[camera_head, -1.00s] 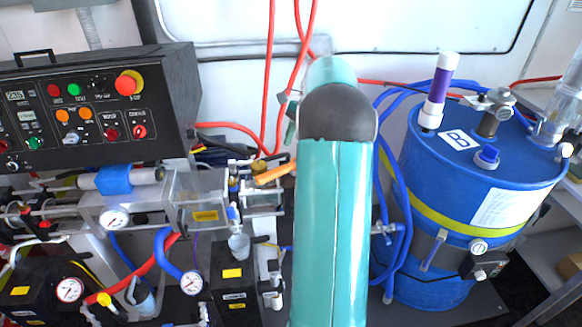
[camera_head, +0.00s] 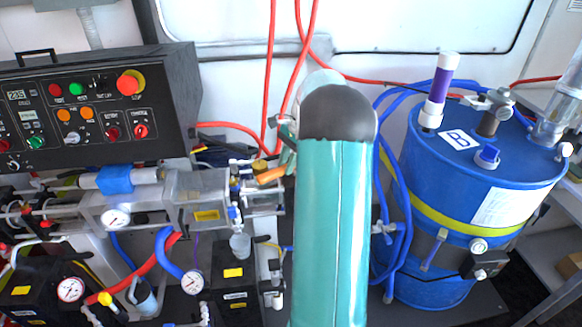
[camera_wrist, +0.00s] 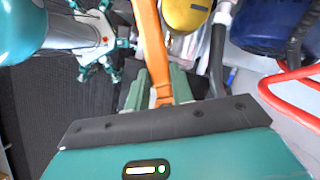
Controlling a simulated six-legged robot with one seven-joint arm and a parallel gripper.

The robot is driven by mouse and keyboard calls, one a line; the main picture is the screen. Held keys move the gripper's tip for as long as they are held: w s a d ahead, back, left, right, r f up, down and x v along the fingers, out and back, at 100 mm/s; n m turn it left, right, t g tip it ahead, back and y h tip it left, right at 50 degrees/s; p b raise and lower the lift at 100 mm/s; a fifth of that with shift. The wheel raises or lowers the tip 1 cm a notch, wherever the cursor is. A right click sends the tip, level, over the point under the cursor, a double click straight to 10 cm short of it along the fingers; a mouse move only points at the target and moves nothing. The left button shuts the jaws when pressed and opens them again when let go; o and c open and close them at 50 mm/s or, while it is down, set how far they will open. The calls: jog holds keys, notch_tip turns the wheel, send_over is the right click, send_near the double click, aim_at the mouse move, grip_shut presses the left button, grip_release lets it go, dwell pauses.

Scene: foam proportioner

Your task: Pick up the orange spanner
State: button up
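The orange spanner (camera_head: 271,174) lies small beside the clear cylinder fittings in the head view, left of my arm. In the wrist view the orange spanner (camera_wrist: 151,45) runs from the top edge down between the two green fingers of my gripper (camera_wrist: 160,88). The fingers sit close against both its sides and look shut on it. In the head view my gripper (camera_head: 287,153) is mostly hidden behind my arm, at the spanner's right end. The spanner's far end is out of the wrist view.
The black control panel (camera_head: 85,110) stands at left. The blue drum (camera_head: 480,180) with blue hoses stands at right. Red hoses (camera_head: 268,75) hang behind my gripper. A yellow-topped part (camera_wrist: 186,14) is close beside the spanner in the wrist view.

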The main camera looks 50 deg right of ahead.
grip_shut()
jog(key=shift+r, duration=0.1)
jog(key=shift+r, duration=0.6)
jog(key=s+a+r, duration=0.8)
jog(key=a+r, duration=0.3)
jog(key=shift+s+r, duration=0.25)
jog(key=shift+r, duration=0.1)
